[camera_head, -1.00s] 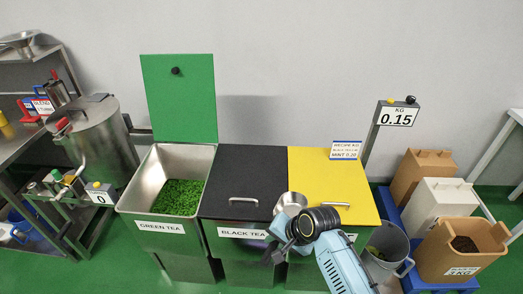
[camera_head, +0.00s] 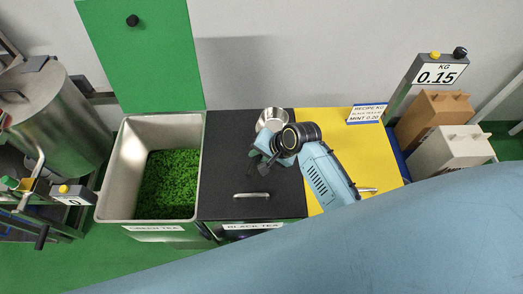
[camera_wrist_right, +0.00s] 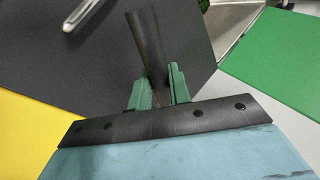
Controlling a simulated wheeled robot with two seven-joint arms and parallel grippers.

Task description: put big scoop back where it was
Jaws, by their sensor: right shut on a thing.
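The big scoop shows a round metal bowl (camera_head: 272,120) in the head view, over the back edge of the black lid (camera_head: 225,165) near the yellow lid (camera_head: 330,150). In the right wrist view its dark handle (camera_wrist_right: 147,42) stands between the green fingers. My right gripper (camera_head: 263,146) is shut on the handle, above the black lid; the gap to the lid is hard to tell. The fingers also show in the right wrist view (camera_wrist_right: 159,92). My left gripper is not in view.
The green tea bin (camera_head: 110,195) is open, its green lid (camera_head: 145,55) raised behind it. A scale display (camera_head: 437,75) reading 0.15 and a recipe sign (camera_head: 366,114) stand to the right. A metal drum (camera_head: 60,110) stands left. My own blue body part covers the lower right.

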